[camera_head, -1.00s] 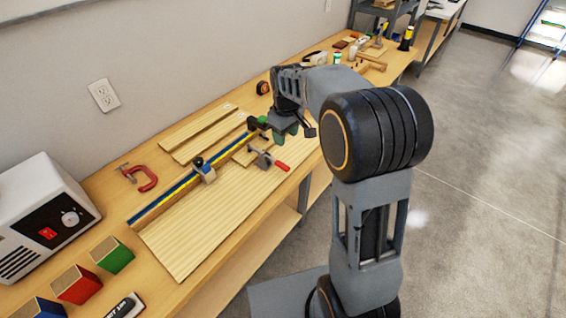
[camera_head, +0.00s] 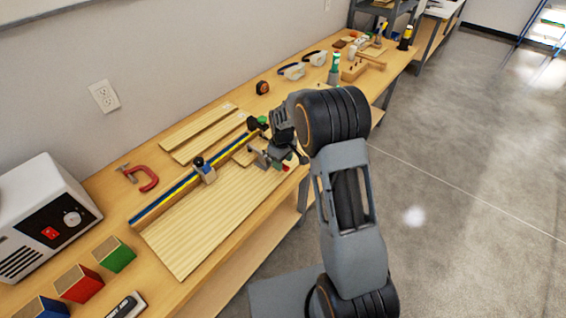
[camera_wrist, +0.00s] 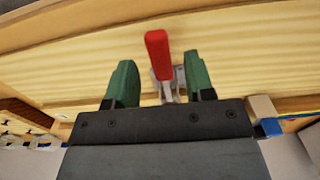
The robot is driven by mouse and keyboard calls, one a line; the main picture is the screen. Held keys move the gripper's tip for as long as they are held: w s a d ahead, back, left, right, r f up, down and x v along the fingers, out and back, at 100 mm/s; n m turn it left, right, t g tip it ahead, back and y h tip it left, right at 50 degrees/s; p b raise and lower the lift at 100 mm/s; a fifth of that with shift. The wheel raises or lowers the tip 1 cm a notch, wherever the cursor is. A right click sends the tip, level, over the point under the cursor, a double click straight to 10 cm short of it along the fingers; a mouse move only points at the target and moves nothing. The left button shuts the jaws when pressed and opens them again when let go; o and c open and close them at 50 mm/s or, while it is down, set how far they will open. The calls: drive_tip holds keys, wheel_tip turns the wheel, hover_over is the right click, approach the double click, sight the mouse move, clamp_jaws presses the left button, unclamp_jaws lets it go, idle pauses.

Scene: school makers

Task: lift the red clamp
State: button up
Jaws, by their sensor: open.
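A red C-clamp (camera_head: 147,180) lies on the bench at the left, between the white box and the long fence, well away from my gripper. A toggle clamp with a red handle (camera_wrist: 157,52) shows in the wrist view, its handle and metal shaft between my two green fingers. In the head view my gripper (camera_head: 284,156) is low over the right end of the wooden board, at this toggle clamp, and partly hides it. My gripper is open, and its fingers (camera_wrist: 160,82) stand on either side of the handle with gaps showing.
A fence with a blue and yellow strip (camera_head: 165,202) runs along the pale board (camera_head: 205,225). A white box (camera_head: 38,215) and coloured blocks (camera_head: 115,256) stand at the left. Safety glasses (camera_head: 291,71) and a tape measure (camera_head: 262,87) lie behind the arm.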

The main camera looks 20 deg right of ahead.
drive_tip(key=shift+f, duration=0.75)
drive_tip(key=shift+c, duration=0.4)
clamp_jaws()
